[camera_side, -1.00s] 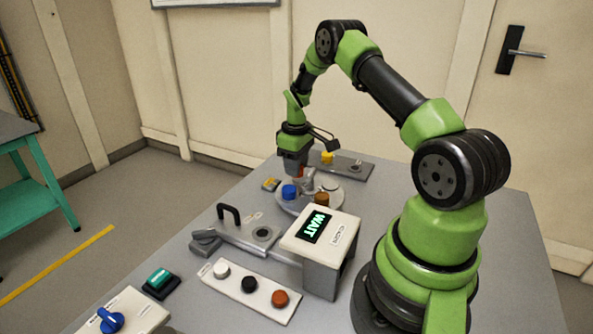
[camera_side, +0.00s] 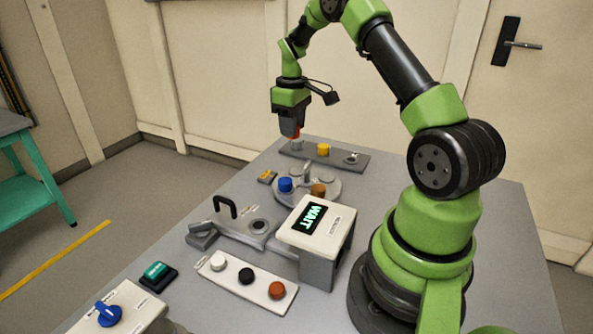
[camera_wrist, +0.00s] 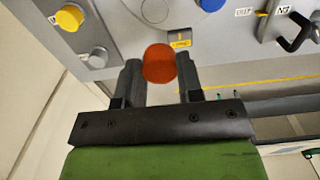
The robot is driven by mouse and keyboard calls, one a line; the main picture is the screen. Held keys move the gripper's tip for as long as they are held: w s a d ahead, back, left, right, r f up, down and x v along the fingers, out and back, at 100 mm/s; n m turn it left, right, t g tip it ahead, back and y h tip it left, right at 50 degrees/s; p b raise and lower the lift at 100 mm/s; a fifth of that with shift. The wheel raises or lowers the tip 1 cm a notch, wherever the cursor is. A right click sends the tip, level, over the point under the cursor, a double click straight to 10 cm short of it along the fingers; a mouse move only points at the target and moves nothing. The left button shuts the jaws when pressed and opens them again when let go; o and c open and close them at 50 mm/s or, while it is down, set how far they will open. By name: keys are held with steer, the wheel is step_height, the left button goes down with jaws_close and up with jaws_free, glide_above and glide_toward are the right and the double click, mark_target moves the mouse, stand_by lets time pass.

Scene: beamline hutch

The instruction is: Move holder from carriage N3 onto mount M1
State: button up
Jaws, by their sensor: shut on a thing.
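My gripper (camera_side: 292,133) is shut on an orange-red holder (camera_side: 295,135) and holds it in the air above the far part of the table. In the wrist view the round orange-red top (camera_wrist: 159,63) shows between my two fingers (camera_wrist: 160,82). Below is a round grey turntable (camera_side: 333,186) bearing a blue piece (camera_side: 285,185) and a brown piece (camera_side: 318,190). Behind it a grey rail plate (camera_side: 350,160) carries a yellow piece (camera_side: 323,149). Nearer, a grey plate with a round socket (camera_side: 259,226) has a black handle (camera_side: 225,206).
A console reading WAIT (camera_side: 311,218) stands right of the socket plate. In front are a strip of white, black and orange buttons (camera_side: 246,276), a green button (camera_side: 156,271) and a box with a blue knob (camera_side: 108,314).

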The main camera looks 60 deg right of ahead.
mark_target(296, 171)
steer(key=shift+f, duration=0.1)
steer(key=shift+n, duration=0.7)
steer(key=shift+s+d+f, duration=0.1)
steer(key=shift+f, duration=1.35)
steer(key=shift+s+d+f, duration=0.1)
steer(key=shift+s+f, duration=0.05)
steer(key=shift+f, duration=1.25)
steer(key=shift+s+d+f, duration=0.1)
steer(key=shift+f, duration=1.35)
steer(key=shift+f, duration=0.55)
steer(key=o, duration=1.1)
steer(key=shift+c, duration=0.2)
steer(key=shift+r, duration=0.1)
